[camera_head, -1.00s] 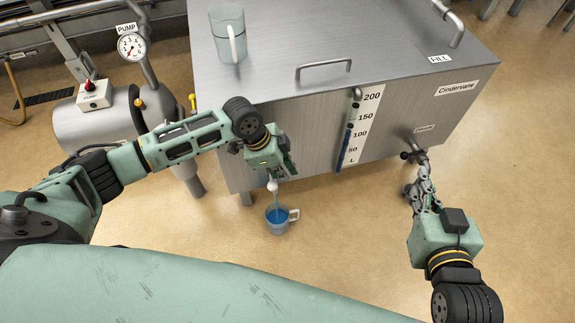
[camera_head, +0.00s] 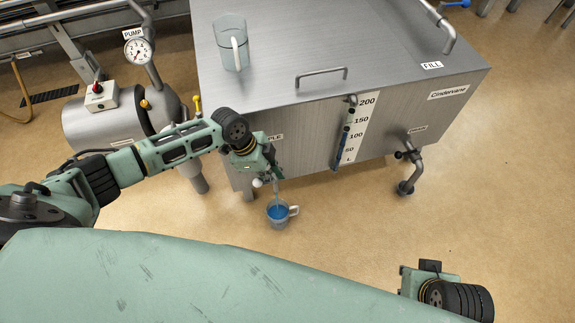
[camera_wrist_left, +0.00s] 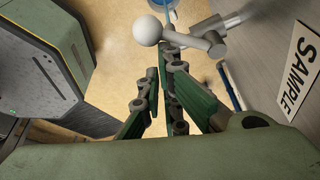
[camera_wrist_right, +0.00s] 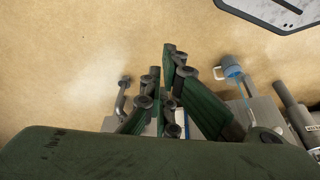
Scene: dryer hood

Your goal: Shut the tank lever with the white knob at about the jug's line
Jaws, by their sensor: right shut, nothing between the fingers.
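The lever's white knob (camera_head: 258,182) is low at the tank's front left corner, beside my left gripper (camera_head: 272,172). In the left wrist view the knob (camera_wrist_left: 147,30) is just beyond the fingertips, on a grey lever; I cannot tell whether they touch. My left gripper's fingers look closed together, with nothing between them. A clear jug with a handle (camera_head: 279,214) stands on the floor below, holding blue liquid. A thin blue stream runs down to it. The jug's line is too small to make out. My right gripper (camera_wrist_right: 163,65) is shut and empty, away from the tank.
The steel tank (camera_head: 410,85) carries an empty clear jug (camera_head: 231,50) on top and a level gauge (camera_head: 352,130) in front. A drain pipe with valve (camera_head: 408,165) is at its right. The pump (camera_head: 105,122) is left. The floor before the tank is mostly clear.

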